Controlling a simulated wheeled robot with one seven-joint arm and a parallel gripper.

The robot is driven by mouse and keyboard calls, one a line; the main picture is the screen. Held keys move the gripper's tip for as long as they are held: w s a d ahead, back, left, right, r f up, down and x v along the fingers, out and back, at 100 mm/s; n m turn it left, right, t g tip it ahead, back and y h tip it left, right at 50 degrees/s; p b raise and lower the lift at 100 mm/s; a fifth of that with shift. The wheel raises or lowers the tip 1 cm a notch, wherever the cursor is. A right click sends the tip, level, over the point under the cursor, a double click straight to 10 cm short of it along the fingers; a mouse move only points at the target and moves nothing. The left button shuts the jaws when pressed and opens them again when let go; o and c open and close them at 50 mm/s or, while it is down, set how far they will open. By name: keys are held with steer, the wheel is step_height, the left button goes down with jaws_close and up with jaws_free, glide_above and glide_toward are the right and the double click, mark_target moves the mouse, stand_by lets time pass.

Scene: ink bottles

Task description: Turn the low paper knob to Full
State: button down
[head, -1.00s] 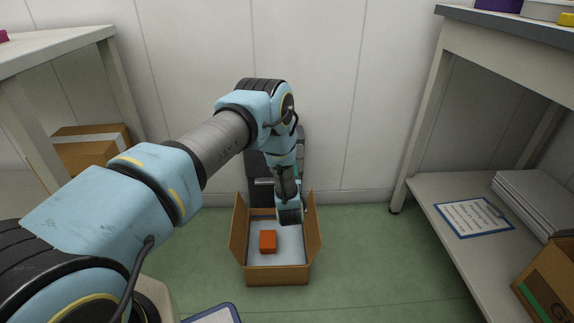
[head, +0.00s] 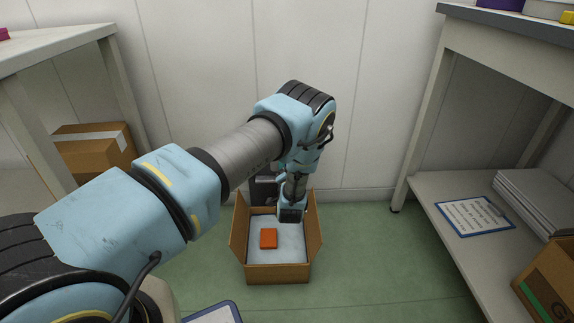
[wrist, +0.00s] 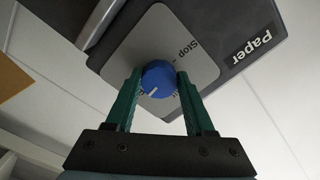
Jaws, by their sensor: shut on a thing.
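The paper knob (wrist: 158,78) is blue and round, with a white pointer line, in the wrist view. It sits on a grey plate (wrist: 150,40) on a dark machine marked "Paper" (wrist: 255,45). The word "Stop" shows on the plate above right of the knob; the pointer is at the lower left, away from it. "Full" cannot be read. My gripper (wrist: 159,82) has its green fingers on both sides of the knob, shut on it. In the head view my wrist hides the knob, and only part of the dark machine (head: 263,189) shows by the wall.
An open cardboard box (head: 278,273) with an orange block (head: 268,238) inside stands on the floor in front of the machine, under my wrist. A shelf with a clipboard (head: 475,217) is at right. A table with a taped carton (head: 95,150) is at left.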

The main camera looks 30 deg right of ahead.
steer(key=shift+m, duration=0.6)
steer(key=shift+c, duration=1.3)
jaws_free()
steer(key=shift+s, duration=0.1)
steer(key=p+v, duration=0.2)
steer(key=v, duration=0.8)
steer(key=shift+s+a, duration=0.25)
